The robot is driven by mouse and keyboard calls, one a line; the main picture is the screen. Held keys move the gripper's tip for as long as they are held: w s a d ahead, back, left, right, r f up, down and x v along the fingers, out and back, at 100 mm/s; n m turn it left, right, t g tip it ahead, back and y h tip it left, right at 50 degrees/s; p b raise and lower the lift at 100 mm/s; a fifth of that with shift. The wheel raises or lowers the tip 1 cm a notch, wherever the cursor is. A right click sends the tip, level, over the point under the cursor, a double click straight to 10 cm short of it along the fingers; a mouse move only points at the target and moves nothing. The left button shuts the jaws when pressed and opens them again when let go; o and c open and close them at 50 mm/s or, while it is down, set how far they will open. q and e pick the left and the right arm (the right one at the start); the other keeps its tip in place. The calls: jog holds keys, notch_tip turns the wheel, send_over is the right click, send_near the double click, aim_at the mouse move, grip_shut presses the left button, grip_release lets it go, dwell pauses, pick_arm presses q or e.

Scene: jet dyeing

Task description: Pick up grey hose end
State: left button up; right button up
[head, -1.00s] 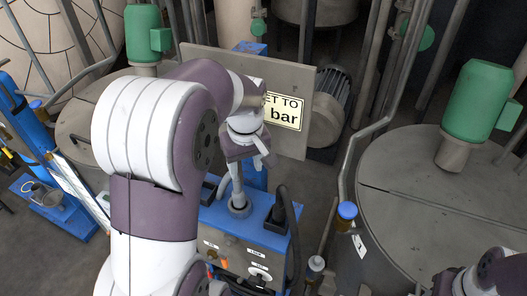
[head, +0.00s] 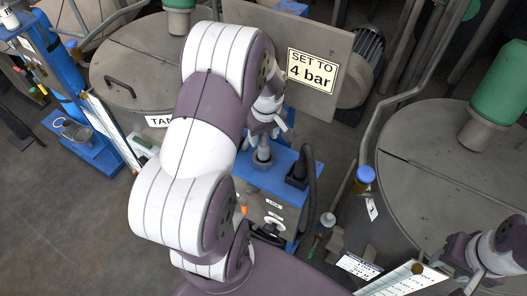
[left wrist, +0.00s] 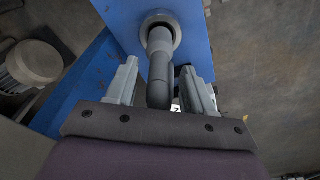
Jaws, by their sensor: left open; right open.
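The grey hose end (left wrist: 160,75) shows in the left wrist view as a thick grey bent piece leaving a round light-grey collar (left wrist: 160,28) on the blue unit. In the head view, its grey fitting (head: 262,153) stands on top of the blue unit (head: 268,178). My left gripper (head: 268,127) is just above this fitting. In the left wrist view its open fingers (left wrist: 163,82) lie on both sides of the grey piece, with gaps visible. My right gripper (head: 455,272) is at the lower right of the head view, open and away from the hose.
A black hose (head: 310,180) curves beside the fitting. A "SET TO 4 bar" sign (head: 312,70) stands behind on a grey panel. A large grey vessel (head: 450,170) with a blue-capped pipe (head: 365,176) is to the right. Open floor (head: 60,200) lies at the left.

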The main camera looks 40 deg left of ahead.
pick_arm(q)
jog(key=shift+w+a, duration=0.1)
jog(key=shift+a, duration=0.05)
jog(key=c, duration=0.8)
grip_shut()
jog(key=shift+d, duration=0.2)
jog(key=shift+a+r, duration=0.1)
